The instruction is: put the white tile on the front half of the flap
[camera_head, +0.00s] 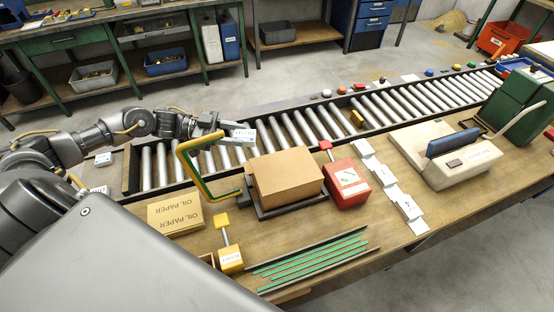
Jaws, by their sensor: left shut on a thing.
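My left gripper (232,126) reaches in from the left, above the near side of the roller conveyor. It is shut on a small white tile (245,137) with dark and blue printing, held tilted at its fingertips. The tile is up in the air, behind and left of a brown carton (285,176). The carton sits on a dark base on the wooden bench. Its top looks flat and closed, and I cannot tell for sure which part is the flap. My right gripper is not in view.
A yellow bent frame (188,165) stands left of the carton. A red box (346,184) stands right of it, then a row of white cards (386,181). An oil paper pack (175,213), a yellow-handled tool (229,258) and green strips (312,262) lie in front.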

